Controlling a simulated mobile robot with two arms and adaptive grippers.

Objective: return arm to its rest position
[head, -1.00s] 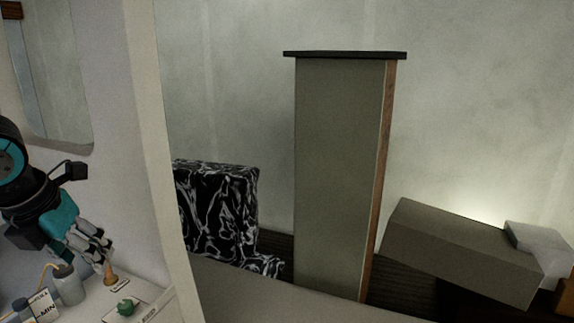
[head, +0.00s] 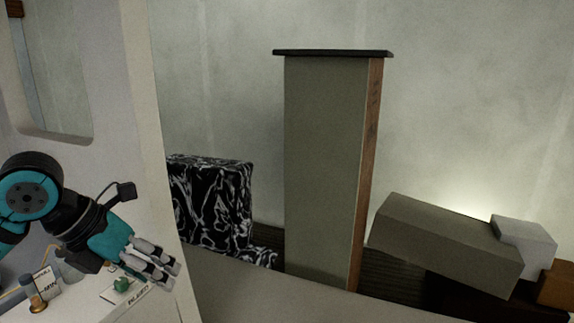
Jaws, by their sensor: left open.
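My left gripper (head: 158,266) comes in from the left on a teal and black arm. Its light grey fingers point right and down, apart from each other, with nothing seen between them. It hangs by the right edge of the white counter, close to the pale wall edge. My right gripper does not show.
On the white counter (head: 92,314) are a green object (head: 122,284), a bottle with a brown base (head: 36,300), a white label card (head: 46,282) and a grey bottle partly behind my arm. Beyond the partition (head: 158,150) stand a black-and-white patterned seat (head: 210,200), a tall grey cabinet (head: 322,170) and a tilted grey box (head: 450,245).

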